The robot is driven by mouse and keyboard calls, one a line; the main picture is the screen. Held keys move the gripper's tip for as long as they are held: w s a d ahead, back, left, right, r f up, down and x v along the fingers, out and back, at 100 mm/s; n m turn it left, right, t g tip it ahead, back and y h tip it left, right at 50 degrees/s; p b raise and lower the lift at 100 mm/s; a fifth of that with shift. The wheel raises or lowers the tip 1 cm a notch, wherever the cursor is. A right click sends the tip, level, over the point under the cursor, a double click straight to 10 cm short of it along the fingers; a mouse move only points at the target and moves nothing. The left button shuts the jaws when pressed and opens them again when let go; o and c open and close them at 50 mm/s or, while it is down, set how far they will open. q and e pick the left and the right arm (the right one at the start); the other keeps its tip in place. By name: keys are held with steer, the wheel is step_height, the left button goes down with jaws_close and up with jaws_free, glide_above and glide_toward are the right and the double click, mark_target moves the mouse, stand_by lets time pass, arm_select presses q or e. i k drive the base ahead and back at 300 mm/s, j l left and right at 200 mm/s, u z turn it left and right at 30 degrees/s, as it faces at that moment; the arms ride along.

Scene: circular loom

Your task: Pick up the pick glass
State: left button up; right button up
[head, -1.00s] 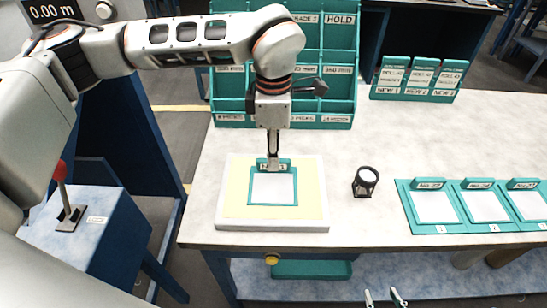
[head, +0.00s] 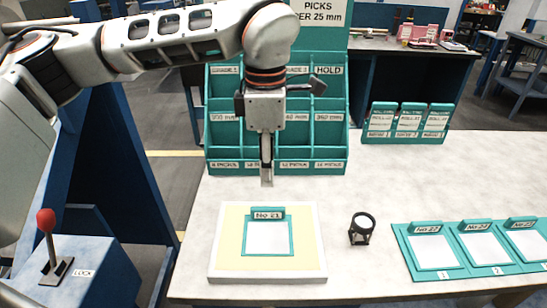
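The pick glass (head: 362,228) is a small black stand magnifier with a round lens. It stands upright on the pale table, right of the white-framed yellow pad and left of the row of sample cards. My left gripper (head: 267,180) points down in front of the teal rack, above the table and up and left of the pick glass, apart from it. It shows edge-on, so its opening cannot be told, and nothing shows hanging from it. My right gripper is not in view.
A teal-framed card marked No 21 (head: 268,237) lies on the yellow pad (head: 312,235). The teal compartment rack (head: 342,140) stands behind, with a smaller teal holder (head: 407,124) to its right. Teal boards with cards (head: 405,250) lie right. A red-knobbed lever (head: 46,222) stands left.

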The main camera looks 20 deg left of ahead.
mark_target(362, 223)
steer(key=k, duration=1)
